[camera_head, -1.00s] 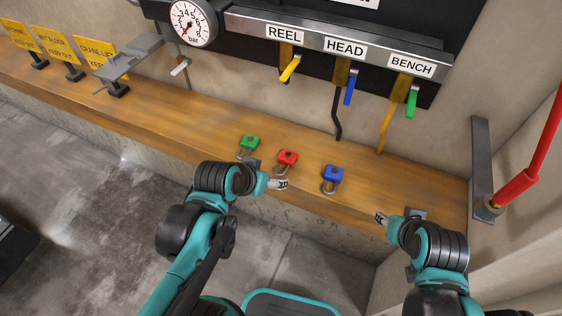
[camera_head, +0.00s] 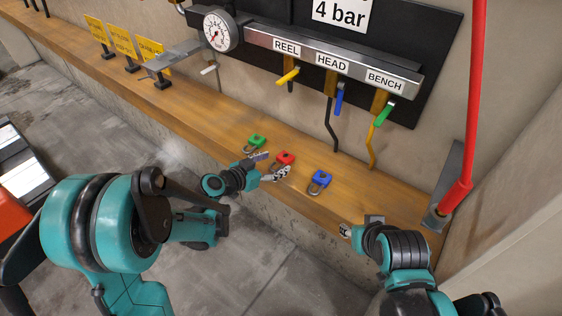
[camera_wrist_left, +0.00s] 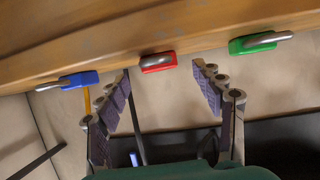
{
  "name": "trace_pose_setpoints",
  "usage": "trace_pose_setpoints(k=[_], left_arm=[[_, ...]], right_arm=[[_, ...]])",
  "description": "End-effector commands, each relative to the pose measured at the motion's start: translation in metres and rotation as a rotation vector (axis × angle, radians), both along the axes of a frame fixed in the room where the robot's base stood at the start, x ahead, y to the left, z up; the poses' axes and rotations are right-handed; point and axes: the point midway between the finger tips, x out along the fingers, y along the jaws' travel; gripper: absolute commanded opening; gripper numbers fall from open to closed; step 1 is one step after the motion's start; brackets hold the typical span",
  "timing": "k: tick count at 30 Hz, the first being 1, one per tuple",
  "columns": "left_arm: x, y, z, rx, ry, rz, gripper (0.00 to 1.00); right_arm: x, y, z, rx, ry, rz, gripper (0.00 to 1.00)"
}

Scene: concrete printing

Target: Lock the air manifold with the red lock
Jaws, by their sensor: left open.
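The red lock (camera_head: 285,158) lies on the wooden ledge between the green lock (camera_head: 256,142) and the blue lock (camera_head: 320,181). My left gripper (camera_head: 269,166) is open at the red lock, one finger on each side of its near end. In the left wrist view the red lock (camera_wrist_left: 157,62) sits just beyond the gap between the open fingertips (camera_wrist_left: 163,76); nothing is held. The air manifold (camera_head: 330,62) is a grey bar on the wall with yellow, blue and green handles under REEL, HEAD and BENCH. My right gripper (camera_head: 360,225) is open and empty near the ledge's front edge.
A pressure gauge (camera_head: 218,29) is at the manifold's left end, with a grey bracket (camera_head: 185,55) below-left. Several yellow signs (camera_head: 122,40) stand farther left on the ledge (camera_head: 200,112). A red bar (camera_head: 465,130) rises at right. The ledge between locks and wall is clear.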

Motion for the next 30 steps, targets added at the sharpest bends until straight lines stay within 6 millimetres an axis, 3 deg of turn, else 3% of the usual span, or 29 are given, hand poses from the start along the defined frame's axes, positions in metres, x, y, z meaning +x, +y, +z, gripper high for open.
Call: trace_pose_setpoints(k=[13,20,21,23,27,28,30], left_arm=[[0.041,-0.036,-0.014,0.0,0.001,-0.001,0.67],[0.045,-0.038,-0.014,0.0,0.001,0.001,0.67],[0.045,-0.038,-0.014,0.0,0.001,0.001,0.65],[0.045,-0.038,-0.014,0.0,0.001,0.001,0.49],[0.044,-0.038,-0.014,0.0,0.001,0.001,0.12],[0.044,-0.038,-0.014,0.0,0.001,0.001,0.07],[0.044,-0.038,-0.014,0.0,0.001,0.001,0.07]], right_arm=[[0.0,0.0,-0.02,0.0,0.0,0.0,0.4],[0.0,0.0,-0.019,0.0,0.0,0.0,0.4],[0.0,0.0,-0.019,0.0,0.0,0.0,0.4],[0.0,0.0,-0.019,0.0,0.0,0.0,0.4],[0.0,0.0,-0.019,0.0,0.0,0.0,0.4],[0.0,0.0,-0.019,0.0,0.0,0.0,0.4],[0.0,0.0,-0.019,0.0,0.0,0.0,0.4]])
